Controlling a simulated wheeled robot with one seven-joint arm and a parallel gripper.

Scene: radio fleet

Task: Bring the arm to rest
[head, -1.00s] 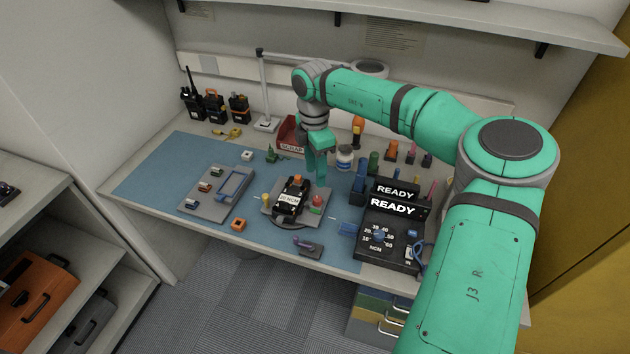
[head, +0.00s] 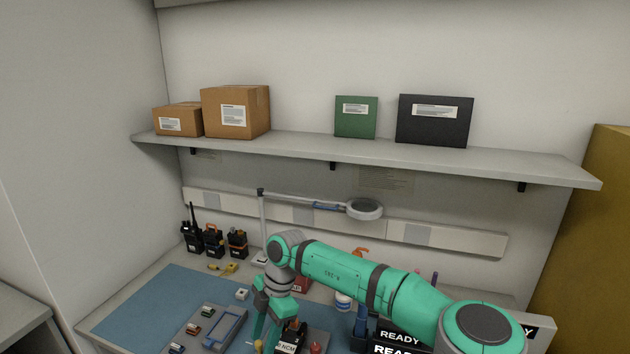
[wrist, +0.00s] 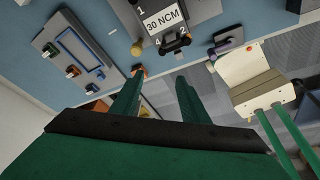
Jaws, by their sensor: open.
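My gripper (head: 268,338) hangs from the teal arm over the blue mat (head: 150,308) in the head view. In the wrist view its two green fingers (wrist: 160,84) are apart, with nothing between them. A dark device with a label reading 30 NCM (wrist: 160,19) lies beyond the fingertips in the wrist view. Its label also shows at the bottom edge of the head view (head: 287,348), just right of the fingers. The gripper looks clear of it, though the exact height cannot be told.
A grey tray (head: 183,338) with small parts lies left of the gripper. Several radios (head: 213,242) stand at the back left. A magnifier lamp (head: 364,209) stands behind the arm. A shelf (head: 300,147) with boxes is above. Ready displays (head: 398,335) are at the right.

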